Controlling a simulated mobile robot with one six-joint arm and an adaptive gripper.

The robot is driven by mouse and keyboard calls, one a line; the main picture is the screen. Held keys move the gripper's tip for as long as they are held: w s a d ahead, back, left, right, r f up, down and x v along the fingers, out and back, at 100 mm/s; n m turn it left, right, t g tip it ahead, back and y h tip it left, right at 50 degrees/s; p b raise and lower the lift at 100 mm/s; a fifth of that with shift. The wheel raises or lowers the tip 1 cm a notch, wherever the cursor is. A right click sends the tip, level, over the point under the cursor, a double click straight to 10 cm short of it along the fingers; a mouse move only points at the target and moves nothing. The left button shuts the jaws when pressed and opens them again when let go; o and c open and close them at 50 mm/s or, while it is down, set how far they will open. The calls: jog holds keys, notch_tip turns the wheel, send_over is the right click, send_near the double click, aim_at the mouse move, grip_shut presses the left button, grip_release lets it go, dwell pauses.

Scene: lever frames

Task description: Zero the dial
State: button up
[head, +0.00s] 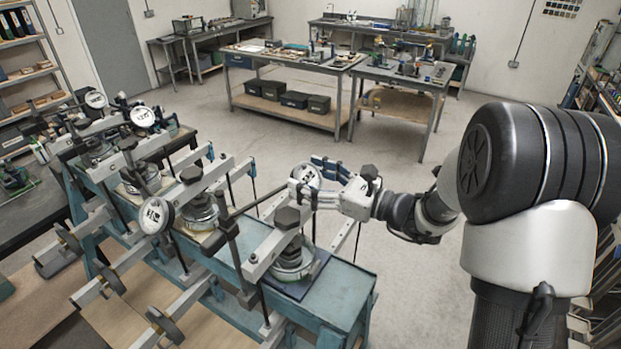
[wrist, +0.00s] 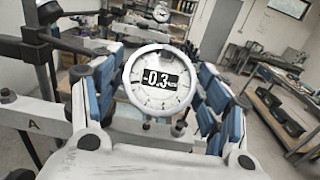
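A round white dial (wrist: 157,82) sits in the middle of the wrist view. Its dark readout shows about -0.3 with small unit letters. In the head view the dial (head: 305,175) shows small at the near end of the row of lever frames, partly behind my gripper. My gripper (head: 317,182) is around it, one blue-padded finger (wrist: 98,92) on the left of the dial and the other (wrist: 216,100) on the right. The fingers stand wide apart. The pad tips look close to the rim, but I cannot tell whether they touch it.
Several similar lever frames with dials, such as one with a tilted dial (head: 155,216), stand along the blue-green bench (head: 345,285). Lever arms and weights (head: 165,325) stick out at the lower left. Work tables (head: 290,62) stand behind, with open floor (head: 235,135) between.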

jog(key=c, duration=0.7)
jog(key=n+g+y+b, duration=0.1)
jog(key=n+g, duration=0.1)
jog(key=n, duration=0.1)
jog(key=shift+w+d+f+b, duration=0.1)
jog(key=shift+b, duration=0.2)
jog(key=shift+c, duration=0.2)
jog(key=shift+n+g+y+b, duration=0.35)
jog(key=shift+n+g, duration=0.95)
jog(key=shift+n, duration=0.5)
jog(key=o, duration=1.1)
jog(key=v, duration=1.2)
